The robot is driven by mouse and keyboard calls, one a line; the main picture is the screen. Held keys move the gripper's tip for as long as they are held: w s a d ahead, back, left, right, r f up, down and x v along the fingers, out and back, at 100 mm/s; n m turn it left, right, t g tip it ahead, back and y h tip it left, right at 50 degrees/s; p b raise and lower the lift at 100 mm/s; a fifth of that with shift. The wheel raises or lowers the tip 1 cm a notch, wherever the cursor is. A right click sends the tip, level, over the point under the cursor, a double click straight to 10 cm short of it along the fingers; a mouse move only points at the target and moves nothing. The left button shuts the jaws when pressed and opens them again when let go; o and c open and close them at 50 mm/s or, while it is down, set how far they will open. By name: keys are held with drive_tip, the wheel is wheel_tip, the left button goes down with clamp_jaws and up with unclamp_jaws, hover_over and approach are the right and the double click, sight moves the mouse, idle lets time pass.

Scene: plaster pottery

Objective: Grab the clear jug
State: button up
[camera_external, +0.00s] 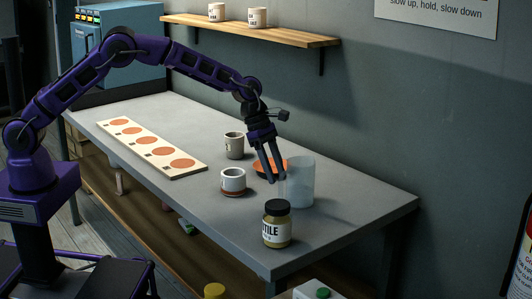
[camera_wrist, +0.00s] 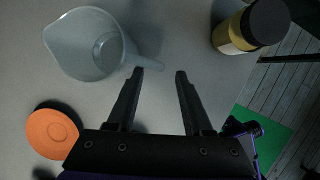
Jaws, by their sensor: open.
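The clear jug (camera_external: 301,183) is a pale see-through vessel standing upright on the grey table, near its right end. In the wrist view the jug (camera_wrist: 88,47) is at the upper left, seen from above, with a spout at left and its handle (camera_wrist: 148,62) reaching right. My gripper (camera_external: 280,180) points down in front of the jug's left side in the external view. In the wrist view my gripper (camera_wrist: 167,72) is open and empty, with the handle's end close to the left fingertip. I cannot tell whether they touch.
A black-lidded jar (camera_external: 277,225) stands in front of the jug; it shows at upper right in the wrist view (camera_wrist: 240,28). An orange dish (camera_external: 262,166) lies behind my fingers. Two cups (camera_external: 233,181) (camera_external: 234,144) and a board with orange discs (camera_external: 150,148) are left.

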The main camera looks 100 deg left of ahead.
sight(280, 187)
drive_tip(key=x, duration=0.5)
clamp_jaws()
drive_tip(key=shift+r, duration=0.1)
idle(1.2)
